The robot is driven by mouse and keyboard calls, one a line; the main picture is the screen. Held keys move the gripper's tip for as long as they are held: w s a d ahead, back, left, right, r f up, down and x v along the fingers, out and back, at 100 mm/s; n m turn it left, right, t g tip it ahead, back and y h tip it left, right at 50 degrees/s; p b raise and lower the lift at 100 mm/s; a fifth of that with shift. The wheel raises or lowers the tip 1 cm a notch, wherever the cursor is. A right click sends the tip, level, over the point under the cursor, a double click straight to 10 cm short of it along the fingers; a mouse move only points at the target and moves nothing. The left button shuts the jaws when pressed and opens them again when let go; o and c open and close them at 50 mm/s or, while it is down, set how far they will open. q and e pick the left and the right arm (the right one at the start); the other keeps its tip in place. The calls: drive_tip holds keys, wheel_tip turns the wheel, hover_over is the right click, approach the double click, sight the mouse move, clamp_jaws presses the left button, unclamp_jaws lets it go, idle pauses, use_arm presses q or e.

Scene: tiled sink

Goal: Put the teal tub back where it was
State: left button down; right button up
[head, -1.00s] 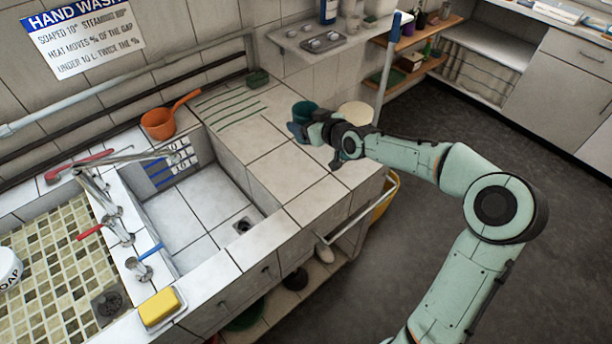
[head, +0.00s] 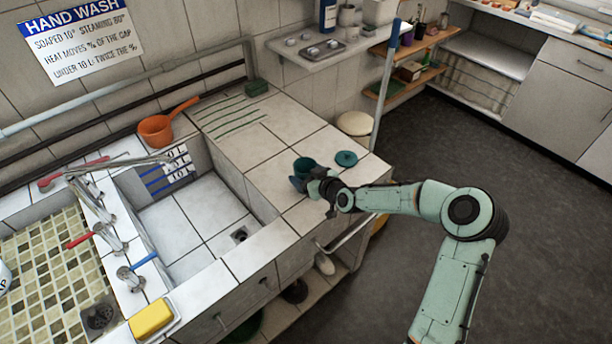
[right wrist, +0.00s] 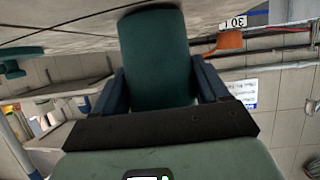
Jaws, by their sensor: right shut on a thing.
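The teal tub (head: 304,164) is at the tiled counter to the right of the sink basin. My right gripper (head: 308,181) is shut on it from the front right. In the right wrist view, which is upside down, the tub (right wrist: 155,55) sits between the two blue-grey fingers. I cannot tell whether its base touches the tiles. My left gripper is not in view.
An orange dipper (head: 157,131) stands behind the basin. Green lines (head: 232,112) mark the back tiles, with a dark green block (head: 257,87) beyond. A blue-topped pole (head: 386,85) rises beside a cream round thing (head: 355,123) at the counter's far right. Tiles left of the tub are clear.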

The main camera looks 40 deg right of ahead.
drive_tip(key=shift+f, duration=0.1)
drive_tip(key=shift+f, duration=0.15)
drive_tip(key=o, duration=1.1)
